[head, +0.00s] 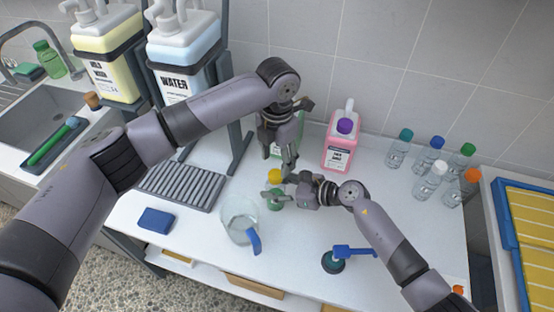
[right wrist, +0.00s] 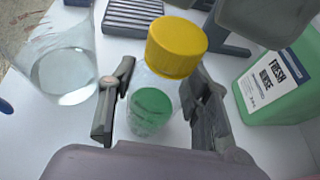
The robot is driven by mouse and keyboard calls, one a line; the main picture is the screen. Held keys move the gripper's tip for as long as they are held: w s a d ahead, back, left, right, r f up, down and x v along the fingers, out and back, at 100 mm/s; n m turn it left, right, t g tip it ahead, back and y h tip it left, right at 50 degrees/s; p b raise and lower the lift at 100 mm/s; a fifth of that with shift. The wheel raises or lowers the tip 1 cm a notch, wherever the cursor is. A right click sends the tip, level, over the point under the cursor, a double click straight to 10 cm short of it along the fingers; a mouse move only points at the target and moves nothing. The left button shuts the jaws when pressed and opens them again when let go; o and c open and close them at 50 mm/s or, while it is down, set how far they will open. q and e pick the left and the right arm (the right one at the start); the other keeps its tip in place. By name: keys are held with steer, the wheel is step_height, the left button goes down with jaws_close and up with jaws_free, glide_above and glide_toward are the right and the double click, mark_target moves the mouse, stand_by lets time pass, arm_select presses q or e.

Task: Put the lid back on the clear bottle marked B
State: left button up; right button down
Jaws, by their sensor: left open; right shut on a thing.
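A clear bottle (right wrist: 160,83) stands between the fingers of my right gripper (head: 283,197), which is shut on its body. A yellow lid (head: 274,176) is on its top; the lid shows large in the right wrist view (right wrist: 177,46). A green patch (right wrist: 151,104) with faint lettering shows on the lower bottle; I cannot read a B on it. Whether the lid is fully seated is unclear. My left gripper (head: 288,165) is open, just above and right of the yellow lid, apart from it.
A clear jug (head: 238,222) with a blue handle stands front left of the bottle. A green container (right wrist: 285,82) and a pink container (head: 341,152) are behind. Several capped bottles (head: 430,180) stand at right. A blue-handled tool (head: 335,260) lies in front; the table (head: 300,255) between is clear.

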arm_select(q)
steer(key=shift+c, duration=0.5)
arm_select(e)
steer(key=shift+f, duration=0.1)
arm_select(q)
steer(key=n, duration=0.4)
steer(key=shift+r, duration=0.15)
steer(key=n, duration=0.4)
steer(key=shift+r+n, duration=0.2)
steer(key=shift+n, duration=0.2)
steer(key=n, duration=0.4)
steer(key=shift+s+r, duration=0.1)
steer(key=shift+r, duration=0.05)
steer(key=n, duration=0.6)
steer(key=shift+r+n, duration=0.25)
steer(key=shift+n, duration=0.05)
steer(key=n, duration=0.4)
steer(key=shift+r, duration=0.15)
steer(key=n, duration=0.6)
steer(key=shift+r, duration=0.25)
steer(key=n, duration=0.6)
steer(key=shift+s+a+r+n, duration=0.1)
steer(key=shift+r+n, duration=0.15)
steer(key=shift+n, duration=0.05)
steer(key=n, duration=0.4)
steer(key=shift+r+n, duration=0.15)
steer(key=shift+n, duration=0.15)
